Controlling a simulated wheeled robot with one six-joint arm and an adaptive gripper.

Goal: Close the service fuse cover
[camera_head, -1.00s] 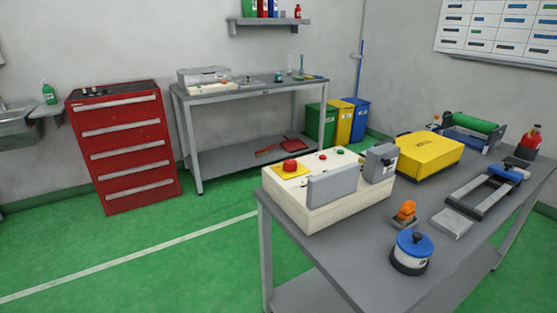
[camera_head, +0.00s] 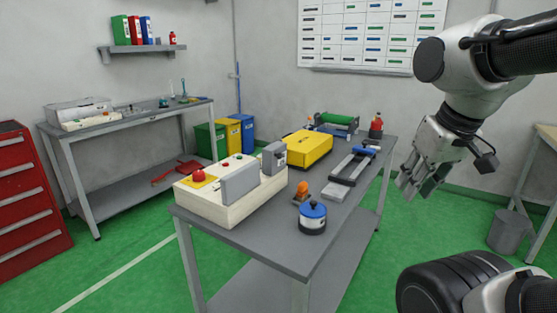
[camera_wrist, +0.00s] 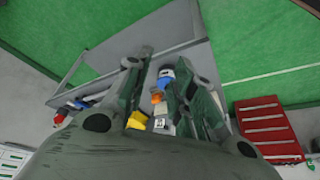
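A cream control box (camera_head: 230,205) stands at the near left end of the grey workbench in the head view. A red button on a yellow plate (camera_head: 199,178) is on its top. A flat grey panel (camera_head: 240,184) stands upright along its front edge, and a smaller grey housing (camera_head: 274,158) stands at its right end. Which of these is the fuse cover I cannot tell for sure. My gripper (camera_head: 408,182) hangs in the air right of the bench, apart from everything. In the wrist view its fingers (camera_wrist: 160,72) are spread with nothing held between them.
On the bench are a blue-lidded pot (camera_head: 312,219), an orange part (camera_head: 301,192), a yellow case (camera_head: 307,150) and a blue-handled frame (camera_head: 352,166). Green floor lies open around the bench. A grey bin (camera_head: 507,232) stands at the right.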

